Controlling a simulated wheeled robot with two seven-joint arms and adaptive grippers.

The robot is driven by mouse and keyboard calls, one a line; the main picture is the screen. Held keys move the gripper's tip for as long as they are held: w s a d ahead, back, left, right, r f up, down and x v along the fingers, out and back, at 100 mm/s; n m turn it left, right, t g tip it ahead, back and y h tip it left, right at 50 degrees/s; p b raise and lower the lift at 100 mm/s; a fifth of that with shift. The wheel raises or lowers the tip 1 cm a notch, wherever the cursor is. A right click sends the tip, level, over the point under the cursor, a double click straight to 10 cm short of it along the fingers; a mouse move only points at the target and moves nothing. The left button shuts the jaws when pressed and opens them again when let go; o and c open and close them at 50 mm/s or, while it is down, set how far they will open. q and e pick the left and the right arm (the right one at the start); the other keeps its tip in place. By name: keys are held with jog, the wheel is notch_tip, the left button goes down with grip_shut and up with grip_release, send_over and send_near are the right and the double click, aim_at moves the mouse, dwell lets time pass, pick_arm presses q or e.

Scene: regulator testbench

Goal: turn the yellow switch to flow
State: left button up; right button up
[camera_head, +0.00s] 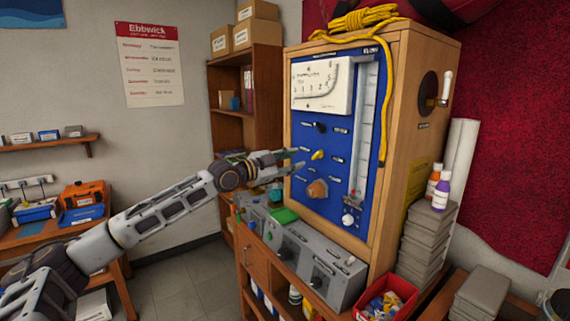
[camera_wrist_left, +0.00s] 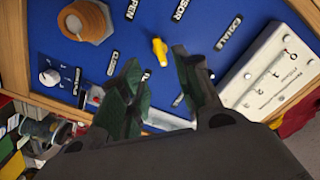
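The yellow switch (camera_head: 318,155) is a small knob on the blue panel (camera_head: 341,207) of the wooden cabinet. In the left wrist view the yellow switch (camera_wrist_left: 160,51) lies just beyond the fingertips, near the gap between them, and nothing touches it. My left gripper (camera_head: 299,161) reaches in from the left, in front of the panel and just left of the switch. In the left wrist view my left gripper (camera_wrist_left: 155,75) has its two fingers apart with nothing between them. My right gripper is in neither view.
An orange-brown knob (camera_head: 317,189) sits below the switch, and a black knob (camera_head: 320,127) above it. A white gauge (camera_head: 322,86) is at the panel's top left. A grey control box (camera_head: 316,266) stands below the panel. Bottles (camera_head: 441,191) stand at the right.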

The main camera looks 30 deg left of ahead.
pick_arm(q)
jog(key=shift+v, duration=1.25)
jog(key=shift+n, duration=0.4)
